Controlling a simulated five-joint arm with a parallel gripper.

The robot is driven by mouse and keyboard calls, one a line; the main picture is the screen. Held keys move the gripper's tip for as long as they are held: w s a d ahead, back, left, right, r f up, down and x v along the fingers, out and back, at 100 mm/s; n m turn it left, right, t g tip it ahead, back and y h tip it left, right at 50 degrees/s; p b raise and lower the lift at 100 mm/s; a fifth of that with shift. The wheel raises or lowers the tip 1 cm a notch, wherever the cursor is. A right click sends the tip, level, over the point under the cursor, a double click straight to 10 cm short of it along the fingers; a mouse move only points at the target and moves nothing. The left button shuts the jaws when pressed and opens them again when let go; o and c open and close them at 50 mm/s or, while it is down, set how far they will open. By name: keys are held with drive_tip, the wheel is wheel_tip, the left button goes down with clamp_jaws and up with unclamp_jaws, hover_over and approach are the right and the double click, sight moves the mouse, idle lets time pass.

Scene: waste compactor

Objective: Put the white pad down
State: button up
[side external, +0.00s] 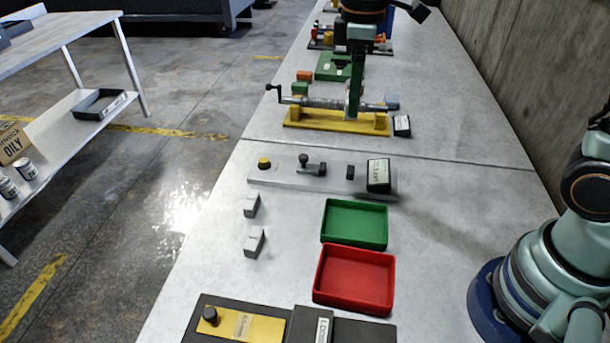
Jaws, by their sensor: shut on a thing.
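My gripper (354,100) reaches down at the top centre, its long green fingers seen nearly edge-on. It is shut, with its tips by the silver shaft of the yellow-based crank fixture (300,122). The white pad at its jaws is hidden from this side, so I cannot tell its tilt or whether it touches the fixture.
A grey plate (330,176) with a knob and lever lies before the fixture. A green tray (355,210) and a red tray (382,268) stand nearer. A dark panel (265,320) lies in front. Small parts crowd the far bench.

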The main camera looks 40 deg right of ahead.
hover_over(355, 227)
drive_tip(key=f, duration=0.1)
wheel_tip(355, 227, down, 20)
drive_tip(key=shift+f, duration=0.1)
idle(0.4)
drive_tip(key=shift+f, duration=0.1)
drive_tip(key=o, duration=1.2)
drive_tip(key=shift+o, duration=0.2)
